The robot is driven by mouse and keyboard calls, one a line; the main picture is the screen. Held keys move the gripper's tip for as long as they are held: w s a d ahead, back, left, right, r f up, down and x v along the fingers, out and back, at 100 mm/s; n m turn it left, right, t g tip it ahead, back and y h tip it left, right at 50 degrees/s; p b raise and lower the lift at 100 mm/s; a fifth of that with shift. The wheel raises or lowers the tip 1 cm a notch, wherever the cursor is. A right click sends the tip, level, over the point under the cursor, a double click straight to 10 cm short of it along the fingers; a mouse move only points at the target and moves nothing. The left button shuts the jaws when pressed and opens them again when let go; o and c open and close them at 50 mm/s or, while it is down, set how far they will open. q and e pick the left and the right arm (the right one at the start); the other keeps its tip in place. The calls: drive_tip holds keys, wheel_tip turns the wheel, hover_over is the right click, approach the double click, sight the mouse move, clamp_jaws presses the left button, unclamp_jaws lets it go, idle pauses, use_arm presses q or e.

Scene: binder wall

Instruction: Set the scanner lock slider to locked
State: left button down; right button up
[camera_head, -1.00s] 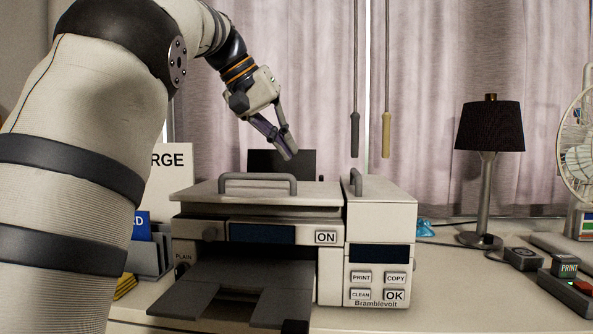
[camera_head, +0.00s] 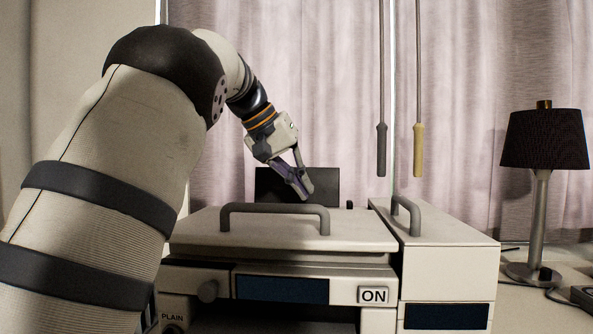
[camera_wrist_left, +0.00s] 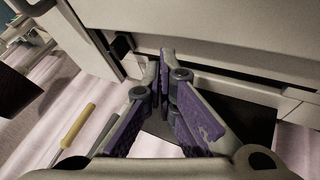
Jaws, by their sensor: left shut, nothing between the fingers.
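The white printer-scanner (camera_head: 450,262) stands on the desk, its scanner lid (camera_head: 270,228) closed under a grey handle. A small black block (camera_head: 349,205) stands up at its rear edge; in the left wrist view it is a dark block (camera_wrist_left: 121,46) by a slot. It may be the lock slider; I cannot read its setting. My left gripper (camera_head: 306,195) points down behind the lid, before the dark rear panel (camera_head: 268,184). Its fingers are shut and empty. In the left wrist view the fingertips (camera_wrist_left: 165,60) are beside the block, apart from it. My right gripper is out of view.
Two hanging rods with a grey (camera_head: 381,150) and a yellow (camera_head: 418,150) handle hang behind the printer before the curtain. A black-shaded lamp (camera_head: 543,140) stands at right. The lid handle (camera_head: 275,210) rises in front of my left gripper.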

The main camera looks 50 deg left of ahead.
sight(351, 201)
use_arm(q)
drive_tip(key=x, duration=0.4)
drive_tip(key=w+d, duration=0.2)
drive_tip(key=shift+w+d, duration=0.1)
drive_tip(key=shift+d, duration=0.15)
drive_tip(key=shift+w+d, duration=0.2)
drive_tip(key=shift+w+d, duration=1.25)
drive_tip(key=shift+d, duration=0.2)
drive_tip(key=shift+r, duration=0.15)
drive_tip(key=v, duration=1.2)
